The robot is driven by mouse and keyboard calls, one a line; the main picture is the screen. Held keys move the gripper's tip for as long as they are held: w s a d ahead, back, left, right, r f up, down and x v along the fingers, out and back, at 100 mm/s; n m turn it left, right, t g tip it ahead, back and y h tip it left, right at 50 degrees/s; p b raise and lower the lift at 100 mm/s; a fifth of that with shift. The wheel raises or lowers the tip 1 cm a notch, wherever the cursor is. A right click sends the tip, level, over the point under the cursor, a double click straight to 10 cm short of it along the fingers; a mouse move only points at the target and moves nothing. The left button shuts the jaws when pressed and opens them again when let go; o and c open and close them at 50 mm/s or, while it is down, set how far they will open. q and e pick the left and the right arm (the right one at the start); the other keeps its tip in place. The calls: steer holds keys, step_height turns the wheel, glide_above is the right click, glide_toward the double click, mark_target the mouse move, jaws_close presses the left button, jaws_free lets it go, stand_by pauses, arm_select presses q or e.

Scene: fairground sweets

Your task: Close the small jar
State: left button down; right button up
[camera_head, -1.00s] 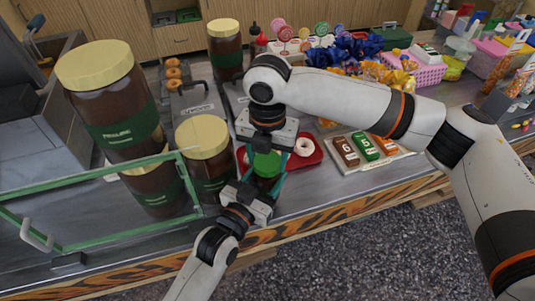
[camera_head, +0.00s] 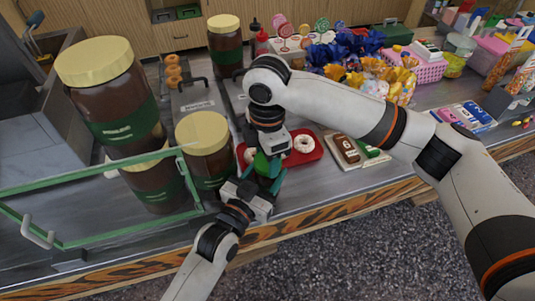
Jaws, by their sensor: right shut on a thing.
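The small jar's green top (camera_head: 262,164) shows low between my two grippers, at the front edge of the counter near the red tray. Most of the jar is hidden by the grippers. My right gripper (camera_head: 267,156) reaches down from above and is shut on this green top, which I take to be the lid. My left gripper (camera_head: 262,178) comes up from below, with its teal fingers beside the jar. Whether these fingers press on the jar is hidden. I cannot tell whether the lid sits fully on the jar.
Large brown jars with cream lids (camera_head: 203,133) stand close on the left, behind a green-framed glass panel (camera_head: 95,178). The red tray (camera_head: 318,153) with a white doughnut (camera_head: 304,143) lies just right of the grippers. Snack packs (camera_head: 346,149) lie further right, under my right arm.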

steer(key=m, duration=0.6)
steer(key=shift+m, duration=0.4)
steer(key=m, duration=0.6)
steer(key=shift+w, duration=0.1)
steer(key=m, duration=0.6)
steer(key=shift+m, duration=0.3)
steer(key=m, duration=0.6)
steer(key=shift+w+d+m, duration=0.1)
steer(key=shift+m, duration=0.2)
steer(key=o, duration=1)
steer(key=shift+o, duration=0.2)
step_height(320, 180, up, 12)
